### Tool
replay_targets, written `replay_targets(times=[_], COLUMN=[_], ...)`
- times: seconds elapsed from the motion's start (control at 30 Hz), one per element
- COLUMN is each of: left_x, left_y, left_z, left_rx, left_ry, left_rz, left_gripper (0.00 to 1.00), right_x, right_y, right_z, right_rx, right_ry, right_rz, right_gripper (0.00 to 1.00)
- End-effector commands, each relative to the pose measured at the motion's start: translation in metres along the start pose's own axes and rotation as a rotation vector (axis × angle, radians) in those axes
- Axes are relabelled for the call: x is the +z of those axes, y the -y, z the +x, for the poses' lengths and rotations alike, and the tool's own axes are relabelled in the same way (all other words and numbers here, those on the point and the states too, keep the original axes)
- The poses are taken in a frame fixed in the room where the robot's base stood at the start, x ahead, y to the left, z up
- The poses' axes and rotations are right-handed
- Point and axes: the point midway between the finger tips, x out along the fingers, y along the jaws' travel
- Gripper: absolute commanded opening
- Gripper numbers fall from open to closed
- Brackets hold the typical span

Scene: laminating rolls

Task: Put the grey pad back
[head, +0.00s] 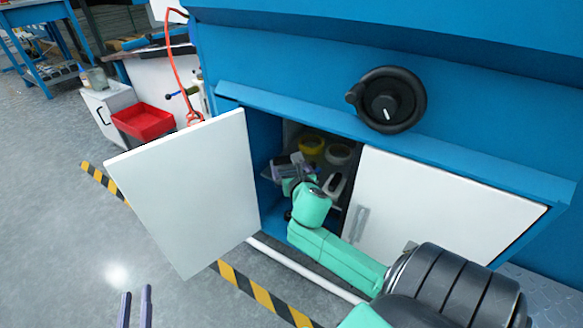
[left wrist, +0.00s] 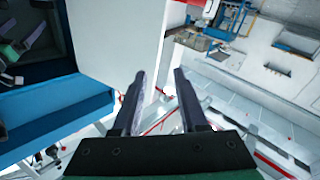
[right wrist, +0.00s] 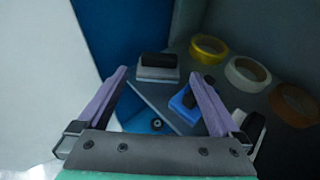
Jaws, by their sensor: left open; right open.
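The grey pad (right wrist: 157,73), a grey block with a black handle on top, shows in the right wrist view, apparently on the shelf inside the blue cabinet. My right gripper (right wrist: 159,82) is open and reaches into the cabinet, its fingers pointing towards the pad with one on either side in the picture. I see no contact with the pad. In the head view my right gripper (head: 290,168) partly hides that corner of the shelf. My left gripper (head: 135,292) is open and empty, low over the floor outside the open door.
The left white door (head: 188,190) stands open; the right door (head: 440,205) is shut. A blue block with a black handle (right wrist: 181,103), a yellow roll (right wrist: 208,47), a white roll (right wrist: 247,72) and an orange-brown roll (right wrist: 293,104) share the shelf. A red bin (head: 143,122) stands left.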

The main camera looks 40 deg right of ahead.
Motion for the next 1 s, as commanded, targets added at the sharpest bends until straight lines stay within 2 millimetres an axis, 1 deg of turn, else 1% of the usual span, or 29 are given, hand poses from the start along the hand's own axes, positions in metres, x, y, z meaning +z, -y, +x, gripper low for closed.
replay_targets(times=[0.03, 0.1, 0.23, 0.33, 0.53, 0.57, 0.63, 0.67, 0.7, 0.73, 0.77, 0.8, 0.83, 0.87, 0.9, 1.0], left_x=[0.012, 0.029, 0.050, 0.057, 0.058, 0.058, 0.058, 0.058, 0.058, 0.058, 0.058, 0.058, 0.058, 0.058, 0.058, 0.057], left_y=[-0.001, -0.001, -0.002, -0.002, -0.002, -0.002, -0.002, -0.002, -0.002, -0.002, -0.002, -0.002, -0.002, -0.002, -0.002, -0.002], left_z=[-0.007, -0.015, -0.027, -0.031, -0.032, -0.032, -0.032, -0.032, -0.032, -0.032, -0.032, -0.031, -0.031, -0.031, -0.031, -0.031], left_rx=[-0.005, -0.011, -0.019, -0.021, -0.021, -0.021, -0.021, -0.021, -0.021, -0.021, -0.021, -0.020, -0.020, -0.020, -0.020, -0.020], left_ry=[0.040, 0.090, 0.150, 0.172, 0.175, 0.175, 0.174, 0.174, 0.174, 0.174, 0.174, 0.174, 0.174, 0.174, 0.174, 0.173], left_rz=[-0.011, -0.025, -0.044, -0.049, -0.050, -0.050, -0.050, -0.050, -0.050, -0.050, -0.050, -0.050, -0.050, -0.050, -0.050, -0.050], left_gripper=[0.42, 0.42, 0.42, 0.42, 0.42, 0.42, 0.42, 0.42, 0.42, 0.42, 0.42, 0.42, 0.42, 0.42, 0.42, 0.42], right_x=[0.001, 0.001, 0.001, 0.001, -0.002, -0.005, -0.027, -0.041, -0.064, -0.082, -0.101, -0.124, -0.138, -0.148, -0.159, -0.168], right_y=[0.000, 0.000, 0.000, 0.000, -0.001, -0.005, -0.023, -0.037, -0.060, -0.079, -0.101, -0.130, -0.150, -0.169, -0.190, -0.225], right_z=[-0.004, -0.008, -0.012, -0.014, -0.014, -0.014, -0.017, -0.020, -0.028, -0.037, -0.048, -0.068, -0.084, -0.101, -0.124, -0.168], right_rx=[0.000, 0.000, -0.001, 0.000, 0.006, 0.019, 0.087, 0.134, 0.203, 0.256, 0.305, 0.355, 0.377, 0.385, 0.375, 0.276], right_ry=[-0.002, -0.001, -0.001, 0.000, -0.004, -0.012, -0.062, -0.102, -0.176, -0.248, -0.335, -0.468, -0.578, -0.691, -0.842, -1.175], right_rz=[0.000, 0.001, 0.001, 0.002, 0.012, 0.035, 0.175, 0.279, 0.463, 0.630, 0.820, 1.097, 1.313, 1.529, 1.807, 2.391], right_gripper=[1.00, 1.00, 1.00, 1.00, 1.00, 1.00, 1.00, 1.00, 1.00, 1.00, 1.00, 1.00, 1.00, 1.00, 1.00, 1.00])
